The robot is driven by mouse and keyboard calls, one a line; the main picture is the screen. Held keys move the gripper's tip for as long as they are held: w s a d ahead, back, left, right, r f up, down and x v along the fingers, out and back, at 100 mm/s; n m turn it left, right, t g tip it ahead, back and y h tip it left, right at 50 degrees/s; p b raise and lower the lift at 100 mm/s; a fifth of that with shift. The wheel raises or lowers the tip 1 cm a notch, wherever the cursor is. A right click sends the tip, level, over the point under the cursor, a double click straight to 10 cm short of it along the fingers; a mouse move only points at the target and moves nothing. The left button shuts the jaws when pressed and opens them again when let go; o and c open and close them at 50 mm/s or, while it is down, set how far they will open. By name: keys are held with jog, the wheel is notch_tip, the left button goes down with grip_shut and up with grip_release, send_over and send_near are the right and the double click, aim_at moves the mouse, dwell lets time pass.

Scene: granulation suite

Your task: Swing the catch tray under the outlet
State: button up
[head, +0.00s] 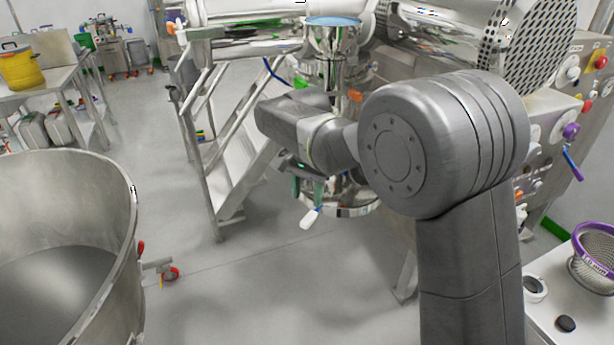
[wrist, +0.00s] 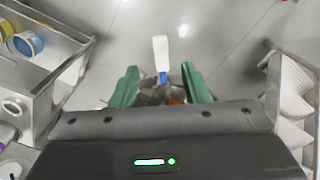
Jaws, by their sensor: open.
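My gripper (head: 307,190) reaches toward the steel machine, its green fingers pointing down. It is open; in the wrist view its fingers (wrist: 160,70) stand apart on either side of a white handle with a blue collar (wrist: 161,52). The handle also shows in the head view (head: 311,218), just below the fingertips. No contact with it is visible. A round steel part (head: 352,211), which looks like the catch tray, sits low behind my gripper, partly hidden by my arm. The steel outlet column (head: 326,62) stands above; its lower end is hidden, so their alignment cannot be told.
A steel step ladder (head: 218,150) stands left of the machine. A large steel bowl (head: 125,215) fills the lower left. A control panel (head: 590,75) and a white-topped surface (head: 548,312) are at right. The grey floor (head: 270,290) between is clear.

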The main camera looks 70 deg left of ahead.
notch_tip(320, 180, up, 6)
send_over(308, 221)
jog(key=shift+s+a, duration=0.1)
jog(key=shift+a, duration=0.05)
dwell(0.6)
notch_tip(308, 221, down, 13)
jog(key=shift+r+p, duration=0.1)
jog(key=shift+p, duration=0.55)
jog(key=shift+f, duration=0.5)
jog(key=shift+d, duration=0.25)
